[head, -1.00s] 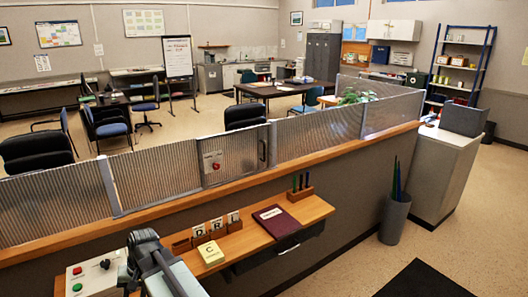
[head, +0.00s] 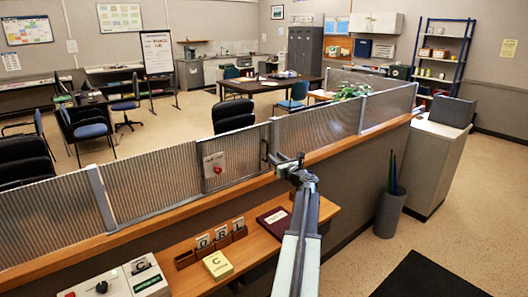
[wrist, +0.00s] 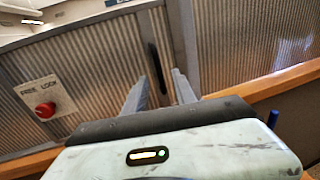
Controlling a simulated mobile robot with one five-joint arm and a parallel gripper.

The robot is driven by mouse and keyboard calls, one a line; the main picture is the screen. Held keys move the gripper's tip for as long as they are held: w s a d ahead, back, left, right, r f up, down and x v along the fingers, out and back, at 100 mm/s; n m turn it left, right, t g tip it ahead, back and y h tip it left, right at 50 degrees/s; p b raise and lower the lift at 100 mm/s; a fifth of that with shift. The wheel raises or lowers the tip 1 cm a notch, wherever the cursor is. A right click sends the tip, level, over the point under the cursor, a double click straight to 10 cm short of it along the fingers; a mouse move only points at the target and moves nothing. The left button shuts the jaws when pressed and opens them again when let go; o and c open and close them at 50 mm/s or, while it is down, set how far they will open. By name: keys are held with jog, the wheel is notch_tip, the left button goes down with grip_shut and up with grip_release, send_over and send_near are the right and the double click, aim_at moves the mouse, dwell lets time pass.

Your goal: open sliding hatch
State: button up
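The sliding hatch (head: 238,157) is a ribbed translucent panel in the grey-framed screen along the wooden counter ledge. A dark upright handle (head: 265,144) is at its right edge; the handle also shows in the wrist view (wrist: 159,68). A white plate marked "FREE" and "LOCK" with a red knob (wrist: 45,110) is on the panel, left of the handle. My gripper (head: 283,160) is at the screen beside the handle. In the wrist view my gripper (wrist: 161,88) has its fingers apart, with the handle seen between and beyond them. Contact cannot be told.
The wooden shelf (head: 180,268) below the ledge holds lettered cards, a yellow pad (head: 220,264) and a dark red book (head: 275,222). A control box (head: 100,287) is at lower left. A grey bin (head: 390,212) stands right of the counter.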

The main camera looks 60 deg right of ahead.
aim_at(267, 151)
jog(key=x, duration=0.7)
jog(key=shift+w+d, duration=0.1)
jog(key=shift+w, duration=0.25)
grip_shut()
dwell(0.8)
